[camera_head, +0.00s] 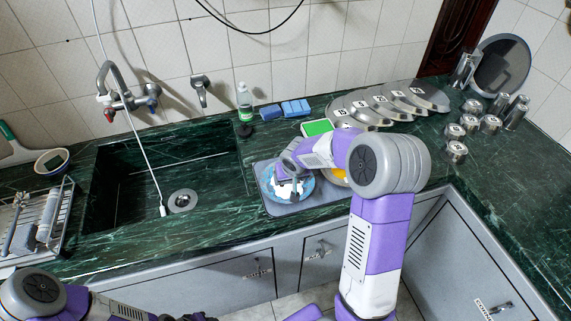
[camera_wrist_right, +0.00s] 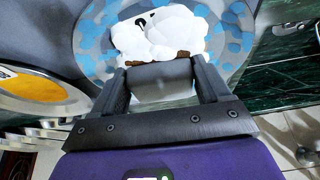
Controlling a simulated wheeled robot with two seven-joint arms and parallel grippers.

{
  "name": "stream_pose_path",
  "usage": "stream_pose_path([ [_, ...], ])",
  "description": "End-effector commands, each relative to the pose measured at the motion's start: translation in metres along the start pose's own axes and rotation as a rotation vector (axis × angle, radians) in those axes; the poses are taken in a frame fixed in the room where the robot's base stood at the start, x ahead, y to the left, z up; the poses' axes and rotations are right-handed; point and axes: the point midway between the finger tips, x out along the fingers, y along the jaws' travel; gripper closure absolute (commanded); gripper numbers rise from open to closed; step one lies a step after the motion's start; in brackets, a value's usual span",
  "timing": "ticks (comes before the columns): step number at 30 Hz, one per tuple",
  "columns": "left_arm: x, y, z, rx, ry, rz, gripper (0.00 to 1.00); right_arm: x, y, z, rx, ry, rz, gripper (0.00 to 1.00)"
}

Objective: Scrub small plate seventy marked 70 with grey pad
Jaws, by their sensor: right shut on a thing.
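A small plate (camera_head: 269,189) with blue spots lies on a grey mat (camera_head: 283,209) at the counter's front edge, right of the sink. In the right wrist view the plate (camera_wrist_right: 232,45) shows a white shape with brown edges at its centre; no number on it is readable. My right gripper (camera_head: 289,188) is over the plate. In the right wrist view my right gripper (camera_wrist_right: 160,88) is shut on a grey pad (camera_wrist_right: 160,82), at the near side of the white shape. I cannot tell whether the pad touches the plate.
A plate with a yellow centre (camera_wrist_right: 35,92) lies beside the small plate. Behind stand a green-and-white sponge (camera_head: 317,127), blue sponges (camera_head: 295,107), a bottle (camera_head: 244,101) and a row of metal lids (camera_head: 400,97). Metal cups stand right; the sink (camera_head: 125,190) is left.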

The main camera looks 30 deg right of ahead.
Motion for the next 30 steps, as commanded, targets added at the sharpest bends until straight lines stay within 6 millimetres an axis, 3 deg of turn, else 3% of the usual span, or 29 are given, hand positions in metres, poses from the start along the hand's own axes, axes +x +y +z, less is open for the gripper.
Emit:
stream_pose_path([
  [4, -0.007, 0.003, 0.000, 0.000, 0.000, 0.000, 0.57, 0.000, 0.010, -0.005, -0.003, -0.002, -0.002, 0.52],
  [17, 0.029, -0.011, -0.002, 0.000, 0.000, 0.000, 0.57, 0.000, -0.024, 0.005, -0.006, 0.001, -0.003, 0.52],
  [21, 0.017, -0.006, -0.001, 0.000, 0.001, 0.000, 0.57, -0.024, -0.024, -0.004, -0.003, 0.003, -0.003, 0.52],
  [30, -0.001, 0.000, 0.000, 0.000, 0.001, 0.000, 0.57, -0.047, -0.026, -0.014, -0.007, 0.000, -0.004, 0.52],
])
